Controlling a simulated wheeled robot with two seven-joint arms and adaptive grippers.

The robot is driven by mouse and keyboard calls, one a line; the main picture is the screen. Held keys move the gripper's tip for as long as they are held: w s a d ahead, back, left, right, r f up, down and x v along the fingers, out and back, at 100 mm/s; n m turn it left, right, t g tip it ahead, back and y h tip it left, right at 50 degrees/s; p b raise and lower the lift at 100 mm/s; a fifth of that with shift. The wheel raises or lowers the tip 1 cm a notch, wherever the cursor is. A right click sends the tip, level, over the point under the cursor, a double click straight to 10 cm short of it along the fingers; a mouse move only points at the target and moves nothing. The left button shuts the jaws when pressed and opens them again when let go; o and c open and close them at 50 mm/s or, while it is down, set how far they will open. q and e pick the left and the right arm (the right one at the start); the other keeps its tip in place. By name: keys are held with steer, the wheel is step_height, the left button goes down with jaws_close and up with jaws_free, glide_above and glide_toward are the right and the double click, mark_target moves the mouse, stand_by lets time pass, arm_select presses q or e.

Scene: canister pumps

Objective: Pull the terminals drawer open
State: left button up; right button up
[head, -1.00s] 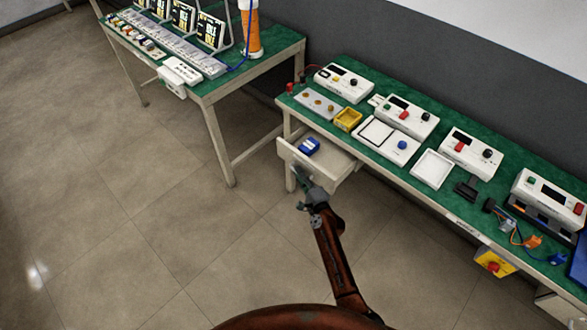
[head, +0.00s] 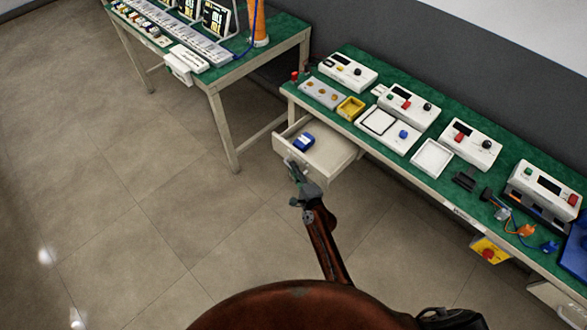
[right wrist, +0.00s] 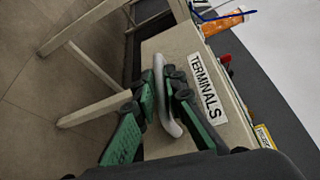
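The terminals drawer (head: 333,157) sits under the left end of the right-hand bench. It stands pulled out, with its inside in view and a blue item (head: 304,142) lying in it. In the right wrist view its pale front bears a TERMINALS label (right wrist: 207,87) and a grey curved handle (right wrist: 96,67). My right gripper (head: 293,170) is at the drawer front. In the right wrist view its two green-and-black fingers (right wrist: 168,80) lie on either side of the handle, closed on it. My left gripper is not in view.
The green-topped bench (head: 350,66) above carries white instruments, trays and a yellow bin (head: 351,108). Another bench (head: 285,30) stands to the left, with its legs near the drawer. The tiled floor (head: 130,230) in front of the drawer is clear.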

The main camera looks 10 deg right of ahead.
steer(key=o, duration=0.3)
steer(key=shift+o, duration=0.2)
steer(key=shift+s, duration=0.1)
steer(key=v, duration=1.1)
steer(key=shift+s, duration=0.4)
steer(key=shift+d, duration=0.1)
